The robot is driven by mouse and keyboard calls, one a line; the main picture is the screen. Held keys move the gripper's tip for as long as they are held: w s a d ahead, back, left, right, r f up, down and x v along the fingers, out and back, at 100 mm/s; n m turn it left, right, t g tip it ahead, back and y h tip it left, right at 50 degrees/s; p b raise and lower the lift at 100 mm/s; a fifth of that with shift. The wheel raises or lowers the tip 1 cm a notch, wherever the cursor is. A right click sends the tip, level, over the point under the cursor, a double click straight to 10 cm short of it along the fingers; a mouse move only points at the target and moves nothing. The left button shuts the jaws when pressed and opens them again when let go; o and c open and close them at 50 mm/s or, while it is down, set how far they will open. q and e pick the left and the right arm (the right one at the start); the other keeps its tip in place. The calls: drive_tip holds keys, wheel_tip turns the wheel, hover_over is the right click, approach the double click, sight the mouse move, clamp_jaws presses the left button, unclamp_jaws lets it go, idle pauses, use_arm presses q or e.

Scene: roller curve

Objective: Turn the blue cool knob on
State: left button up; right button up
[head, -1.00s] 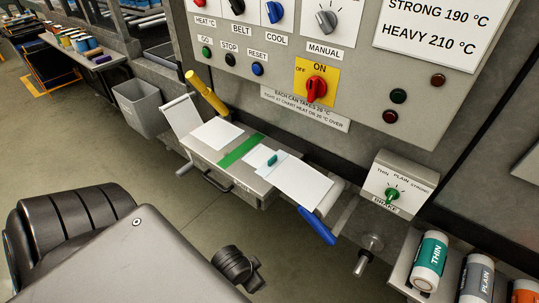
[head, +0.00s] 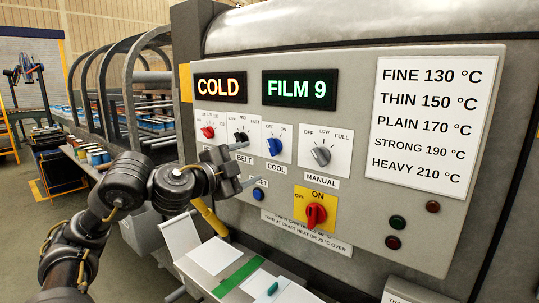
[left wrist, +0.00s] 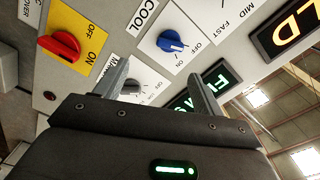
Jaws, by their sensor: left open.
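The blue cool knob (head: 275,147) sits on a white plate marked OFF and ON, above the COOL label. Its handle seems to point toward OFF. In the left wrist view the blue knob (left wrist: 171,41) shows just beyond the fingertips, tilted in the picture, its handle toward the OFF side. My left gripper (head: 247,165) is open and empty, in front of the panel, left of and slightly below the knob. In the left wrist view its fingers (left wrist: 160,72) stand apart, with the knob ahead between them and not touched. My right gripper is not in view.
Near the cool knob are a red heat knob (head: 208,132), a black belt knob (head: 241,137), a grey manual knob (head: 321,156) and a red main switch (head: 315,214). A blue reset button (head: 258,194) lies below. Displays read COLD (head: 221,86) and FILM 9 (head: 300,88).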

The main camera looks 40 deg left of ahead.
sight(271, 148)
use_arm(q)
drive_tip(key=w, duration=0.3)
drive_tip(key=w+r+p, duration=0.1)
drive_tip(key=w, duration=0.3)
drive_tip(key=w+a, duration=0.1)
drive_tip(key=w, duration=0.2)
drive_tip(key=shift+w+r, duration=0.15)
drive_tip(key=shift+w, duration=0.05)
